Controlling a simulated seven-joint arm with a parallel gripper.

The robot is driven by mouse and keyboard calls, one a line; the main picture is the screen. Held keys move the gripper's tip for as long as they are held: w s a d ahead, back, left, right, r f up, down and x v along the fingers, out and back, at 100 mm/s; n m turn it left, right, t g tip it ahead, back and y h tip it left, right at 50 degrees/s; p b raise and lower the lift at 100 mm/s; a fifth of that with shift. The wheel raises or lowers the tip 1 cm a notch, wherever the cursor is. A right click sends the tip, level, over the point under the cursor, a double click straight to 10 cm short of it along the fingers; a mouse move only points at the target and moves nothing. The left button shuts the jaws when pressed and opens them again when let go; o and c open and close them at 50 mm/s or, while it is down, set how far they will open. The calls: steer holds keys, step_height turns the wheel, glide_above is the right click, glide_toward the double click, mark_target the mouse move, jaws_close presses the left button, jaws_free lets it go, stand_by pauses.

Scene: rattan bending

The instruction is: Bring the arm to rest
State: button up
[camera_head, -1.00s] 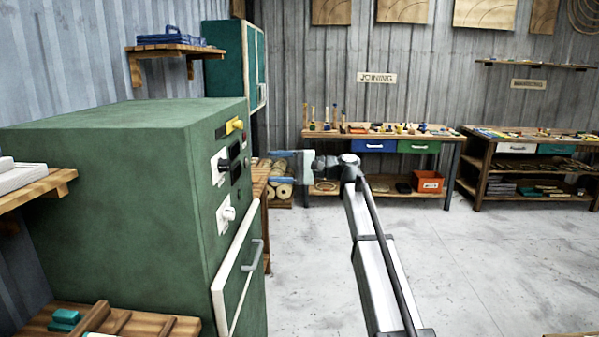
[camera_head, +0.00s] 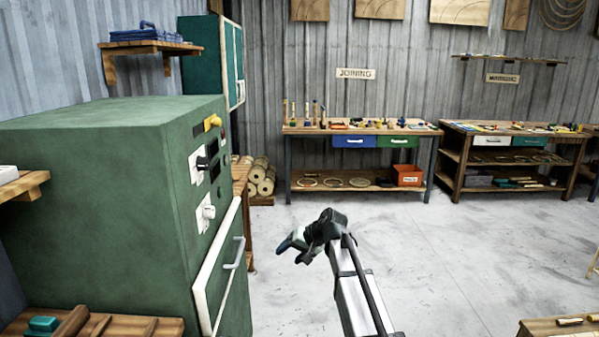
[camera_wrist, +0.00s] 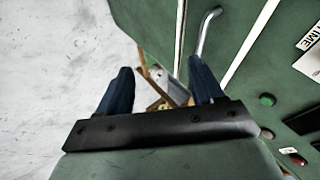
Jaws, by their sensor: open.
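My gripper (camera_head: 287,246) hangs off the end of my arm over open floor in the head view, right of the green cabinet (camera_head: 95,180) and apart from it. In the wrist view my gripper (camera_wrist: 158,85) shows two dark blue fingers spread apart with nothing held between them. The green cabinet's door handle (camera_wrist: 206,32) shows beyond the right finger. In the head view the handle (camera_head: 235,254) is on the white-edged door, which looks closed.
The grey floor (camera_head: 450,250) around my arm is clear. The joining bench (camera_head: 300,131) stands against the back wall, with the marking bench (camera_head: 450,128) to its right. A wooden rack (camera_head: 150,328) with a teal item is at the lower left.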

steer(key=s+d+f+g+h, duration=0.15)
steer(key=s+d+f, duration=0.25)
steer(key=s+f, duration=0.5)
steer(key=s+d+f+g+h, duration=0.1)
steer(key=s+d+f+h, duration=0.3)
steer(key=f, duration=0.9)
steer(key=s+d+f+g+h, duration=0.1)
steer(key=s+d+f, duration=0.5)
steer(key=f, duration=0.4)
steer(key=s+d+f+g, duration=0.1)
steer(key=s+f, duration=0.5)
steer(key=s, duration=0.7)
steer(key=s+d+f+g, duration=0.2)
steer(key=s+f+g, duration=0.2)
steer(key=s+f, duration=0.3)
steer(key=s+d+f+g, duration=0.2)
steer(key=s+f, duration=0.5)
steer(key=s, duration=1.1)
steer(key=shift+s+d+h, duration=0.25)
steer(key=shift+s+h, duration=0.05)
steer(key=shift+h, duration=0.15)
steer(key=shift+f, duration=0.1)
